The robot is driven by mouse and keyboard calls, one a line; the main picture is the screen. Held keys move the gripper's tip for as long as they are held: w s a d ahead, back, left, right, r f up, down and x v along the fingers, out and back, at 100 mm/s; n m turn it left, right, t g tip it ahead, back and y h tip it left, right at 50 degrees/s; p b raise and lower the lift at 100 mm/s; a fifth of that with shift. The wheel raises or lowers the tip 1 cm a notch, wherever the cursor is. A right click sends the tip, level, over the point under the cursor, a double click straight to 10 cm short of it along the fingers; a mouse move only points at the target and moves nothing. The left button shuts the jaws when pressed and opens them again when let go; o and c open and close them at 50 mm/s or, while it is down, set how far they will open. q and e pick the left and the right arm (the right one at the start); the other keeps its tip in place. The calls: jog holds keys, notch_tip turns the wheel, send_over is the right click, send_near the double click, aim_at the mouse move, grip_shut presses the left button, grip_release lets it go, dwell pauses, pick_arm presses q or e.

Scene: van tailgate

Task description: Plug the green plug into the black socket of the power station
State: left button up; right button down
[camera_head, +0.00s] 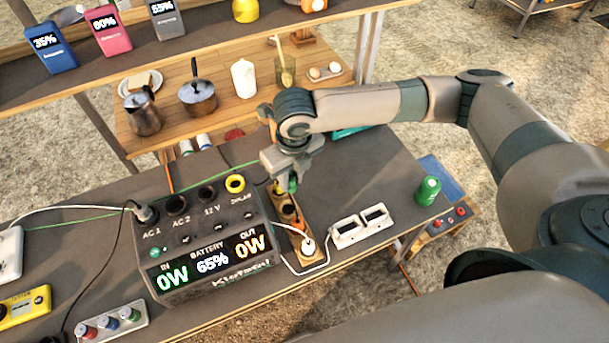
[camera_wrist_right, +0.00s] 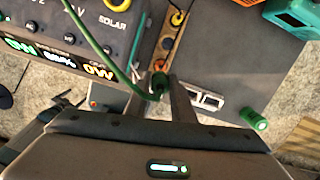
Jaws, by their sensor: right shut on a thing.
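The dark power station (camera_head: 205,255) stands on the table, its ports along the top. AC 2 (camera_head: 176,204) and 12 V (camera_head: 207,193) look dark and empty; the solar port (camera_head: 235,184) has a yellow ring. A dark plug (camera_head: 147,213) sits at AC 1. My right gripper (camera_head: 289,181) is to the right of the station, over the wooden strip (camera_head: 284,210). It is shut on the green plug (camera_wrist_right: 160,81), whose green cable (camera_wrist_right: 92,40) runs up left. Fingers partly hide the plug; whether it touches the strip is unclear. My left gripper is not in view.
A white plug (camera_head: 308,246) sits at the strip's near end. A white double socket box (camera_head: 360,226) and a green can (camera_head: 428,190) stand to the right. Shelves with pots (camera_head: 198,95) rise behind.

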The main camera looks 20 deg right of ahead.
jog(key=w+a, duration=0.5)
jog(key=a, duration=0.5)
jog(key=w+a+b, duration=0.1)
jog(key=w+a, duration=0.4)
jog(key=a, duration=0.5)
jog(key=shift+w+a, duration=0.15)
jog(key=shift+a, duration=0.1)
jog(key=shift+f, duration=0.1)
jog(key=shift+f+b, duration=0.65)
jog(key=shift+f, duration=0.25)
dwell(0.5)
jog(key=shift+f+b, duration=0.45)
jog(key=shift+f, duration=1.15)
dwell(0.4)
